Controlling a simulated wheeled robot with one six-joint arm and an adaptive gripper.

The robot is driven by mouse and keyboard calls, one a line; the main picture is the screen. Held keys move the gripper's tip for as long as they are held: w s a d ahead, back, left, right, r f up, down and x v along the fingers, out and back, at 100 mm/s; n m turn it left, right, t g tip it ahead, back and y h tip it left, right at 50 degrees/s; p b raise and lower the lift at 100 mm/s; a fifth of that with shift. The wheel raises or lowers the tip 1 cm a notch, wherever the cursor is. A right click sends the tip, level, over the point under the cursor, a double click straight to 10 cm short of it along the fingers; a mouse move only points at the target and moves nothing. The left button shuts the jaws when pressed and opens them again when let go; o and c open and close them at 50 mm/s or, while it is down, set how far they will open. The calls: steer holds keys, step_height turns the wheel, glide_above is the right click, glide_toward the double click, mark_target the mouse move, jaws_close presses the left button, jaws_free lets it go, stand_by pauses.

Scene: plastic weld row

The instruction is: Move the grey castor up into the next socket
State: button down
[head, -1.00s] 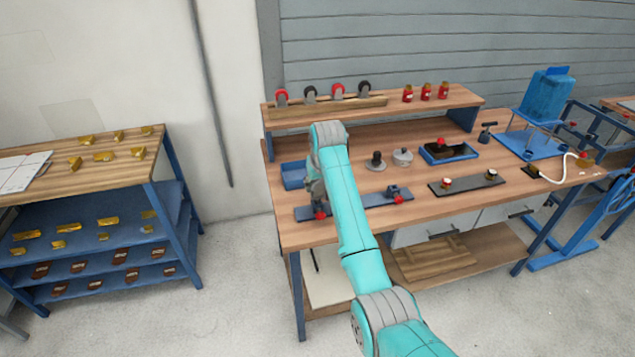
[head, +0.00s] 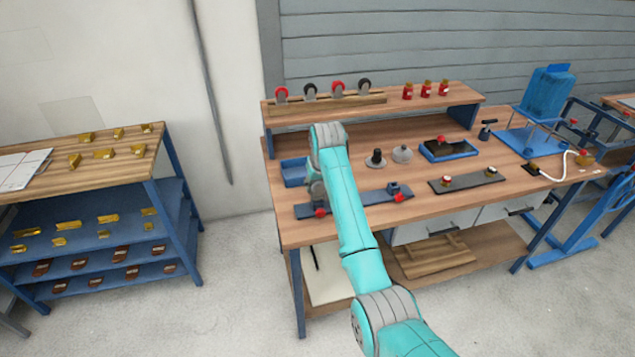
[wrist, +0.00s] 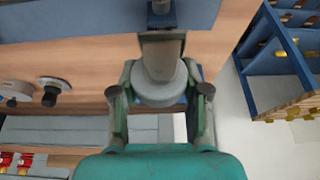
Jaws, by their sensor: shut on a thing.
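My gripper (wrist: 160,94) is closed around a grey rounded body, which looks like the grey castor (wrist: 158,86), with one finger on each side. Above it in the wrist view, a narrower grey part meets a dark blue piece (wrist: 176,14). I cannot tell whether the castor is seated or free. In the head view my gripper (head: 316,188) is low over the left end of a blue strip (head: 362,205) on the bench, and my arm hides the castor. The strip carries a red knob (head: 320,212) at its left and a small clamp-like block (head: 393,189) at its right.
A raised shelf (head: 440,97) behind holds several castors with red or black wheels (head: 338,88) and red jars (head: 426,89). A blue bin (head: 293,173) lies left of my gripper. A black knob (head: 376,158) and a grey dome (head: 402,154) stand right of my arm.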

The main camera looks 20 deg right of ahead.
steer(key=shift+f, duration=0.7)
stand_by(1.1)
steer(key=shift+c, duration=2.4)
jaws_free()
steer(key=shift+o, duration=0.3)
steer(key=o, duration=0.3)
steer(key=shift+o, duration=0.2)
steer(key=shift+r, duration=3.55)
